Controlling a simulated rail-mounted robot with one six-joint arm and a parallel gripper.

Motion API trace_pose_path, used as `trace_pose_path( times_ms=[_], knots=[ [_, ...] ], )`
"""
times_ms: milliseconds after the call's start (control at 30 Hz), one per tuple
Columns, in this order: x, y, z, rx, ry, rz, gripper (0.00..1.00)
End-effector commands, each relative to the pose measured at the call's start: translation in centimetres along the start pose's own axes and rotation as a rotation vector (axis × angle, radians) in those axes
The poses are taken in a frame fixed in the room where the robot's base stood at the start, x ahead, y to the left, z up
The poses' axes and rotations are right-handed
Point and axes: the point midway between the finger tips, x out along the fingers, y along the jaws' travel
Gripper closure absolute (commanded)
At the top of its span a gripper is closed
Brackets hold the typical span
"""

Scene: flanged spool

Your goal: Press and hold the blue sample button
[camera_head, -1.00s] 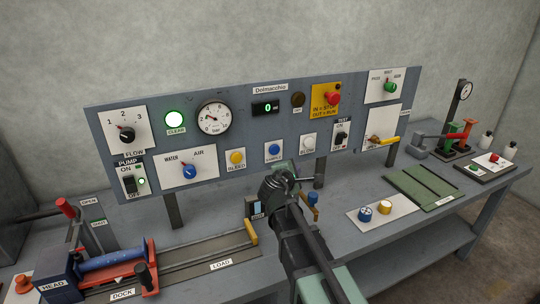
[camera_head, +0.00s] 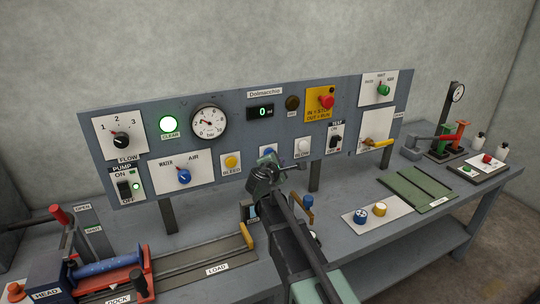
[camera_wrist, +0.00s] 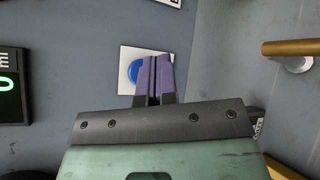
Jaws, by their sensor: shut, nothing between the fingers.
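The blue sample button (camera_head: 267,152) is on its white plate low in the middle of the grey panel. In the camera_wrist view the round blue button (camera_wrist: 134,71) shows just left of my gripper (camera_wrist: 155,72). The purple fingers are shut together with nothing between them. They overlap the button's right part in the picture. I cannot tell whether the fingertips touch the button or are still in front of it.
On the panel, the yellow bleed button (camera_head: 231,161) is left of the sample button and a white button (camera_head: 302,146) is right. The digital display (camera_head: 260,112) reads 0 and a green lamp (camera_head: 168,124) is lit. A yellow-handled lever (camera_head: 378,143) sticks out at the panel's right.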

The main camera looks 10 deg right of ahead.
Motion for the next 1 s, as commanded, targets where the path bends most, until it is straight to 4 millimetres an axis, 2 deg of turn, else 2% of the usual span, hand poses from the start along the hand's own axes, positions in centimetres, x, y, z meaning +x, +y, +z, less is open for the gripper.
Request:
trace_pose_path(
  times_ms=[100,233,1000],
  knots=[
    [1.3,0.9,-0.9,0.000,0.000,0.000,1.00],
    [1.9,1.4,-1.4,0.000,0.000,0.000,1.00],
    [2.0,1.5,-1.5,0.000,0.000,0.000,1.00]
  ],
)
